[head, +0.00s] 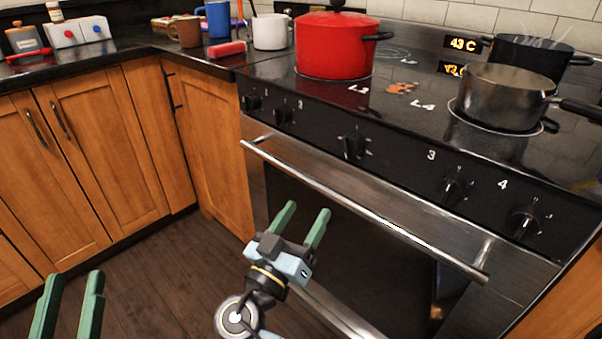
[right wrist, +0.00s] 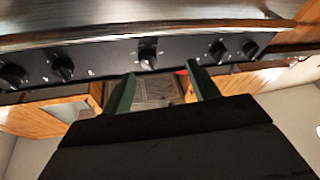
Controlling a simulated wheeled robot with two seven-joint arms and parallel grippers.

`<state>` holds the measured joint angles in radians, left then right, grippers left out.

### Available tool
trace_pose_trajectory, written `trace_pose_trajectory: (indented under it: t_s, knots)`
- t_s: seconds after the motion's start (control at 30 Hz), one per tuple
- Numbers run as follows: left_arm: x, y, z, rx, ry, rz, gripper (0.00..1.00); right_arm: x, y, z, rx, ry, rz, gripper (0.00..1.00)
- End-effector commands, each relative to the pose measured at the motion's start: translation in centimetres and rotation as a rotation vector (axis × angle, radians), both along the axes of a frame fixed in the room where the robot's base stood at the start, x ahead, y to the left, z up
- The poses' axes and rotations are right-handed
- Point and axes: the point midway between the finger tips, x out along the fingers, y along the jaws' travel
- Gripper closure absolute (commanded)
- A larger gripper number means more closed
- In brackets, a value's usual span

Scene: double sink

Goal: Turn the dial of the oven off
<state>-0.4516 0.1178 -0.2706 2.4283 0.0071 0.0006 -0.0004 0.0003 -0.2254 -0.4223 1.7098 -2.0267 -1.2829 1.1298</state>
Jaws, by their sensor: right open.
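The oven front carries a black control panel with several black dials. The middle dial (head: 354,146) stands alone between a left pair and a right pair; it also shows in the right wrist view (right wrist: 147,54). My right gripper (head: 307,209) is open and empty, with green fingers apart, in front of the oven door and below the panel. In the right wrist view the middle dial lies ahead, between the directions of the two fingertips (right wrist: 161,70), apart from them. My left gripper (head: 74,276) is at the bottom left, open and empty. The dial's exact setting is too small to read.
A long oven handle (head: 350,205) runs below the dials. A red pot (head: 335,45) and a metal saucepan (head: 503,98) stand on the cooktop. Mugs and a red object (head: 226,50) are on the left counter. The floor before the cabinets is clear.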

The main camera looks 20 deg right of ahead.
Motion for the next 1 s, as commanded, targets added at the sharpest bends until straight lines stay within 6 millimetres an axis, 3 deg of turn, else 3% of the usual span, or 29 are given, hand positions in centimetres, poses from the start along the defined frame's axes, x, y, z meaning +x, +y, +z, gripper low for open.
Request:
trace_pose_trajectory:
  t_s: [0.1, 0.27, 0.7, 1.0]
  knots:
    - [-1.1, 0.3, 1.7, -0.021, -0.056, -0.001, 0.64, -1.2, 0.1, 2.0, -0.01, -0.115, -0.045, 0.4]
    - [-1.4, 0.4, 2.5, -0.029, -0.08, -0.001, 0.64, -1.1, -0.8, 3.2, -0.016, -0.153, -0.062, 0.4]
    - [-1.7, 0.4, 2.9, -0.045, -0.138, 0.0, 0.64, 2.9, -7.7, 6.4, -0.017, -0.147, -0.061, 0.4]
    - [-1.8, 0.5, 2.9, -0.05, -0.152, 0.0, 0.64, 4.5, -10.4, 7.6, -0.018, -0.144, -0.058, 0.4]
